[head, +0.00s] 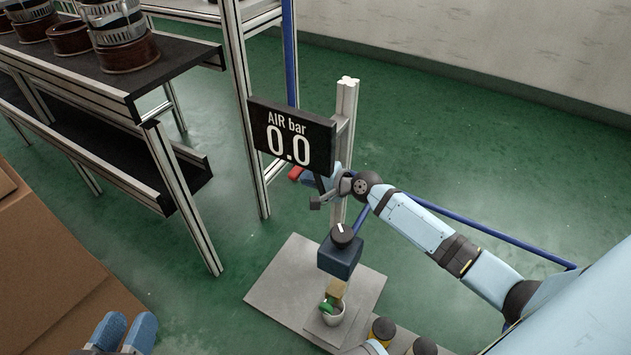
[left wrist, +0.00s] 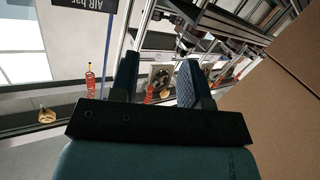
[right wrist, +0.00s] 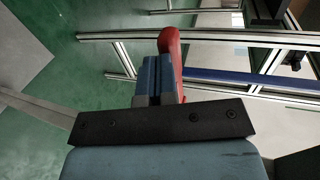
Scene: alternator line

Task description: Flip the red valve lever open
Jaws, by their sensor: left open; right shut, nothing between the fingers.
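The red valve lever (head: 295,173) shows as a small red end just below the air display in the head view. In the right wrist view the red lever (right wrist: 172,48) stands up right beside my fingers. My right gripper (right wrist: 152,72) is shut and empty, with its fingertips close against the lever's left side; I cannot tell whether they touch. In the head view my right gripper (head: 318,178) partly hides the lever and the valve body. My left gripper (head: 125,328) is open and empty at the bottom left, far from the lever.
The display (head: 290,138) reads "AIR bar 0.0" on a metal post (head: 345,110). Below are a black knob (head: 342,234) on a blue block (head: 340,257) and a base plate (head: 280,290). A rack (head: 150,90) with coils stands left. Cardboard boxes (head: 50,270) lie lower left.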

